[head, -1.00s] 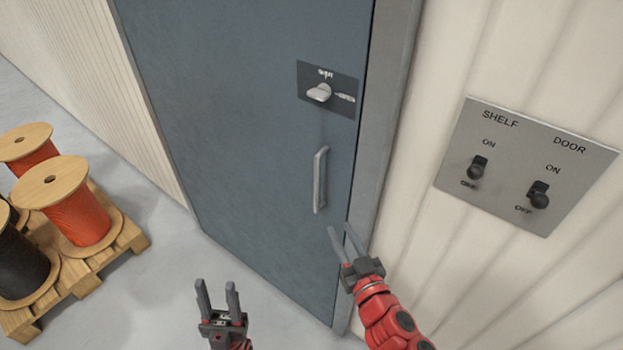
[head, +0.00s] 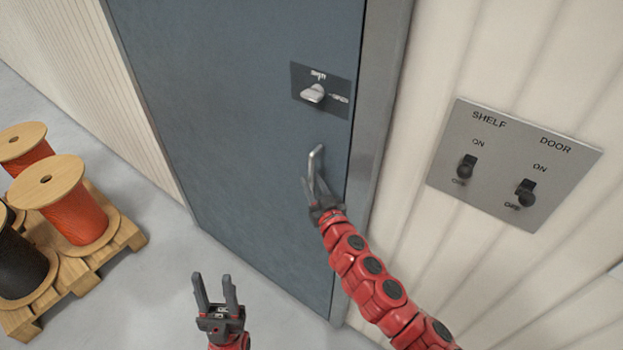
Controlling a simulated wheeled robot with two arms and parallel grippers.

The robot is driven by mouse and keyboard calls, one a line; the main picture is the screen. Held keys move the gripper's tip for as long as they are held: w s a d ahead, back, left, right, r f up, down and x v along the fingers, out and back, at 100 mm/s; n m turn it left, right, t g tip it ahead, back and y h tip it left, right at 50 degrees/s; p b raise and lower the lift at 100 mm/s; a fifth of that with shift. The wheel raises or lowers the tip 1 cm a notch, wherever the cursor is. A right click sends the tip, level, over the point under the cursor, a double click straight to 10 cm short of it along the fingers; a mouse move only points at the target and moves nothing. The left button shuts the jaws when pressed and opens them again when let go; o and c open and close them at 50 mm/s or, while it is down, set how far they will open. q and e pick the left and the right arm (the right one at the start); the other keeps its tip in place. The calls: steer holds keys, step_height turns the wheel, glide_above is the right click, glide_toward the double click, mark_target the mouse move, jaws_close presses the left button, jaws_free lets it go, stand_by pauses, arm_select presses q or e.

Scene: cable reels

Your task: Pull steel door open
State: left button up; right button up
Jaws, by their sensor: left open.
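The steel door (head: 240,130) is a blue-grey panel that looks closed in its grey frame (head: 375,120). Its upright bar handle (head: 317,160) is near the right edge, below a dark latch plate with a light turn knob (head: 314,93). My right gripper (head: 313,188) is at the lower part of the handle and hides it there. I cannot tell whether its fingers are around the handle or closed on it. My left gripper (head: 215,290) is open and empty, low in front of the door, apart from it.
A metal panel (head: 510,165) with SHELF and DOOR switches is on the white ribbed wall at right. A wooden pallet (head: 100,265) with orange and black cable reels (head: 75,215) stands at left. Grey floor is clear between pallet and door.

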steer(key=shift+w+a, duration=0.1)
steer(key=shift+w, duration=0.2)
steer(key=shift+c, duration=0.2)
jaws_close()
stand_by(1.2)
